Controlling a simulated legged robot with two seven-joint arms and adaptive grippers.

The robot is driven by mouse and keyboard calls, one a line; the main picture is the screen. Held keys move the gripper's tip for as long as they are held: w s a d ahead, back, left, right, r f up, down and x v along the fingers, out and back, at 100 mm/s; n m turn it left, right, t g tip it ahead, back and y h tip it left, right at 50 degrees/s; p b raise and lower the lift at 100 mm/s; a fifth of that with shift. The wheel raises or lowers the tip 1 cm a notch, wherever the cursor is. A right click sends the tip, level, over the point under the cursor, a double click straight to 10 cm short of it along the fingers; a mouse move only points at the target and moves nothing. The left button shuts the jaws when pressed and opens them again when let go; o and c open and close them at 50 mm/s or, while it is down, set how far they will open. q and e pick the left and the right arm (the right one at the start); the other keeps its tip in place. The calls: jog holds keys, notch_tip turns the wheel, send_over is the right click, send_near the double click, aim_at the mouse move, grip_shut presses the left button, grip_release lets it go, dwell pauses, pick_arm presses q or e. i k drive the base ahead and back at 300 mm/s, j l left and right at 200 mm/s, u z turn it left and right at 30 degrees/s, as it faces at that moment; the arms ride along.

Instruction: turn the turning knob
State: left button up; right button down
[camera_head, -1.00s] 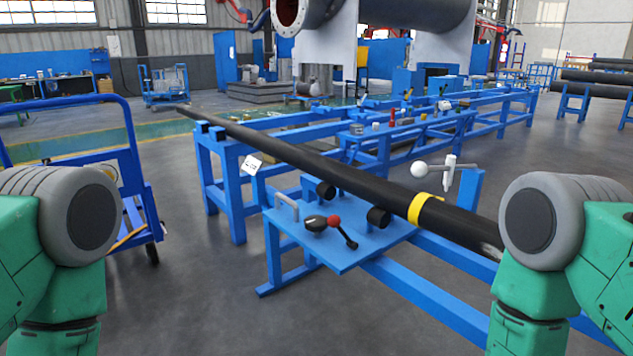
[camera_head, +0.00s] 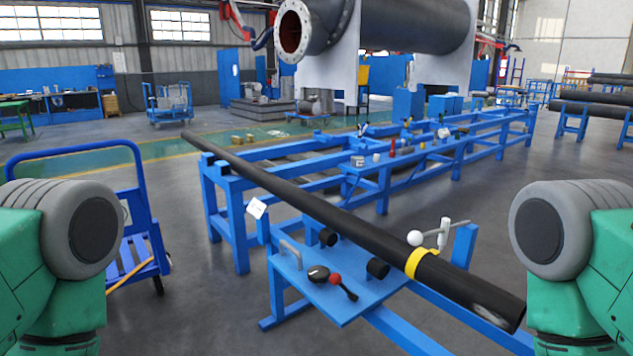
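A blue plate (camera_head: 342,303) on a blue stand lies in front of me, a little right of the middle. On it sits a low black knob (camera_head: 318,273). Beside it is a black lever with a red ball (camera_head: 335,280). A white ball on a rod with a white crosspiece (camera_head: 443,234) stands behind the long pipe. I cannot tell for certain which of these is the turning knob. Only my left arm (camera_head: 60,240) and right arm (camera_head: 575,240) show at the picture's sides. Both grippers are out of view, and nothing touches the plate's fittings.
A long black pipe (camera_head: 300,192) with a yellow band (camera_head: 416,263) runs diagonally above the plate. A grey handle (camera_head: 291,253) stands on the plate's left. A blue cart (camera_head: 136,230) is at left. Bare floor lies between cart and stand. A large flanged shell (camera_head: 410,25) is behind.

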aim_at(318, 274)
jog(key=z, duration=0.75)
jog(key=i+j+z, duration=0.15)
jog(key=j+z, duration=1.2)
jog(key=j, duration=0.2)
jog(key=k, duration=0.05)
